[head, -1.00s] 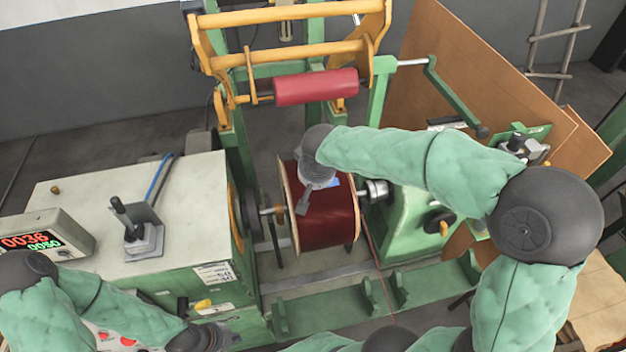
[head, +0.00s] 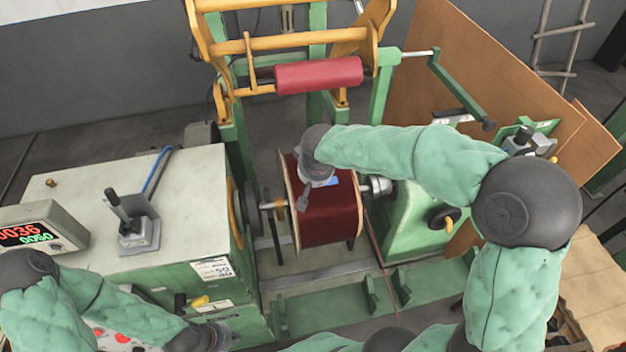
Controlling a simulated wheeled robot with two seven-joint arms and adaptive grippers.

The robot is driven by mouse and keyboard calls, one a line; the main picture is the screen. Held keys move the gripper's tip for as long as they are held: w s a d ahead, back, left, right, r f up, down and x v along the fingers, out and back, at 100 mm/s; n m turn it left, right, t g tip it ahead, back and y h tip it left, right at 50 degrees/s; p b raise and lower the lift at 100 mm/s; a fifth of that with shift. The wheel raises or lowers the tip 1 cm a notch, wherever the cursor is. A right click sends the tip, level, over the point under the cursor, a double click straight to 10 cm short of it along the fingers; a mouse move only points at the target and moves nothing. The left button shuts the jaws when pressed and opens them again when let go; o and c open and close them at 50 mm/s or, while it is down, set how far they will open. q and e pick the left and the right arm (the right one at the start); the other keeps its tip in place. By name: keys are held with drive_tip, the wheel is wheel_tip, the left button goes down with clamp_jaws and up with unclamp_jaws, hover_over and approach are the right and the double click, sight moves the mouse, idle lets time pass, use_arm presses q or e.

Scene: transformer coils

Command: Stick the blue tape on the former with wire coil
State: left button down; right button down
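The former with wire coil (head: 332,222) is a dark red wound drum between two pale flanges, mounted level on the machine's shaft. A small piece of blue tape (head: 332,181) shows at the top of the winding, beside my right gripper (head: 304,198). My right arm reaches in from the right, and this gripper points down at the coil's upper left part. Its wrist hides part of the coil top, and I cannot tell whether its fingers are apart or touch the tape. My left gripper (head: 222,336) is low at the left, in front of the green cabinet, its fingers unclear.
The winding machine's cabinet (head: 170,200) with a lever (head: 128,222) and counter display (head: 35,232) stands at the left. A green tailstock (head: 415,215) holds the shaft's right end. A red roller (head: 318,75) on a yellow frame is behind the coil. Brown boards (head: 480,75) lean at the right.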

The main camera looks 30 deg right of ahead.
drive_tip(key=shift+f+b, duration=0.25)
drive_tip(key=shift+b, duration=0.1)
idle(0.5)
idle(0.4)
drive_tip(key=c, duration=0.7)
unclamp_jaws()
drive_tip(key=shift+r, duration=0.2)
drive_tip(key=shift+r+p, duration=1.45)
drive_tip(key=shift+r, duration=0.9)
drive_tip(key=shift+f, duration=0.1)
